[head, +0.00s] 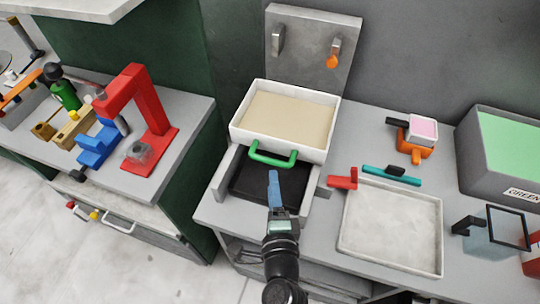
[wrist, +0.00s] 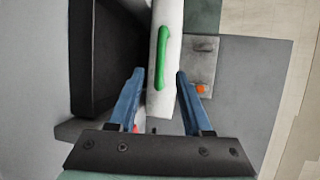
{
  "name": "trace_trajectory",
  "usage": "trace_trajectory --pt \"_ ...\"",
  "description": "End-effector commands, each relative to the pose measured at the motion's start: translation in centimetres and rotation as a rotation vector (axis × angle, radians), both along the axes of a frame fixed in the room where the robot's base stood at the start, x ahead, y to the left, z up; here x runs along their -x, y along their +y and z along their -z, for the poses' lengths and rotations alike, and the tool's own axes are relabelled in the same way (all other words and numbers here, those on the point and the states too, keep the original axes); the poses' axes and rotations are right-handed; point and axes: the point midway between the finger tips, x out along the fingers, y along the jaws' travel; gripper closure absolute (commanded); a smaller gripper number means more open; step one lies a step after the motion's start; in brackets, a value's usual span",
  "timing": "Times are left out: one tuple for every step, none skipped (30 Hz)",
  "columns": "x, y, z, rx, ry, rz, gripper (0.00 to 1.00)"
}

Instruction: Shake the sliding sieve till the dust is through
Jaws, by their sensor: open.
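The sliding sieve (head: 235,137) is a white-walled box of beige powder. It sits at the back of a grey frame (head: 222,178) with a dark tray (head: 243,188) below. Its green handle (head: 262,158) is on the near wall. My gripper (head: 273,174) has blue fingers and is over the dark tray, just in front of the handle. In the wrist view the fingers are open, and the green handle (wrist: 162,55) shows ahead, in line with the gap between them. I cannot tell whether they touch it. The sieve's mesh is hidden by the powder.
A white tray of pale material (head: 390,228) lies right of the frame, with a red block (head: 343,180) at its corner. A metal plate with an orange knob (head: 333,60) stands behind. A red press (head: 135,105) is on the left bench. A grey bin (head: 480,170) is right.

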Motion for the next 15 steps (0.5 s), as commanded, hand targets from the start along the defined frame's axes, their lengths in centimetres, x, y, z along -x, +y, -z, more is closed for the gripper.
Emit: trace_trajectory --pt "-1.0 0.1 -0.2 0.001 -0.002 -0.002 0.5" --pt "-1.5 0.2 0.0 0.001 -0.002 -0.002 0.5" --pt "-2.2 0.2 0.1 0.002 -0.002 -0.001 0.5" --pt "-2.8 0.3 0.2 0.002 -0.002 -0.001 0.5" --pt "-3.3 0.3 0.3 0.003 -0.002 -0.001 0.5" --pt "-4.0 0.4 0.5 0.002 -0.002 -0.002 0.5" --pt "-4.4 0.4 0.6 0.002 -0.001 -0.002 0.5" --pt "-4.9 0.5 0.7 0.002 -0.001 -0.002 0.5" --pt "-5.5 0.5 0.8 0.003 -0.002 -0.003 0.5" --pt "-5.9 0.6 0.9 0.003 -0.001 -0.003 0.5" --pt "-6.3 0.6 1.0 0.003 -0.002 -0.003 0.5" --pt "-6.7 0.7 1.1 0.002 -0.001 -0.002 0.5" --pt "-7.0 0.7 1.2 0.002 -0.001 -0.002 0.5" --pt "-7.3 0.7 1.3 0.002 -0.001 -0.002 0.5" --pt "-7.6 0.7 1.3 0.002 -0.001 -0.002 0.5"
